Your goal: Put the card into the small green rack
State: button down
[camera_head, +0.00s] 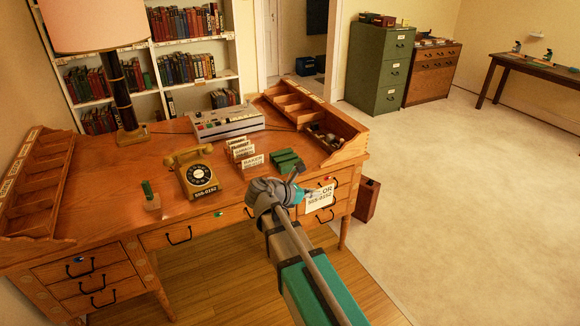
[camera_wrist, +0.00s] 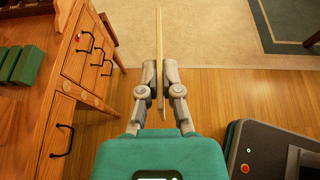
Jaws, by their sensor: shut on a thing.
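The card (camera_head: 320,198) is pale with dark print that includes a number. My gripper (camera_head: 303,193) is shut on it and holds it upright in front of the desk's right front corner. In the wrist view the card (camera_wrist: 159,42) shows edge-on as a thin strip between the two fingers (camera_wrist: 159,80). The small green rack (camera_head: 287,161) stands on the desk top near the right front, beyond and left of my gripper. Part of the rack (camera_wrist: 22,64) also shows at the left edge of the wrist view. The card is apart from the rack.
Several standing cards (camera_head: 243,152) are left of the rack. A yellow telephone (camera_head: 194,172) and a stamp (camera_head: 150,197) stand further left. A wooden organiser (camera_head: 342,152) borders the desk's right side. A bin (camera_head: 367,199) stands beside the desk. Open floor (camera_head: 470,190) lies to the right.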

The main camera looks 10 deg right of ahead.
aim_at(288, 166)
jog(key=z, duration=0.05)
jog(key=i, duration=0.95)
jog(key=u, duration=0.05)
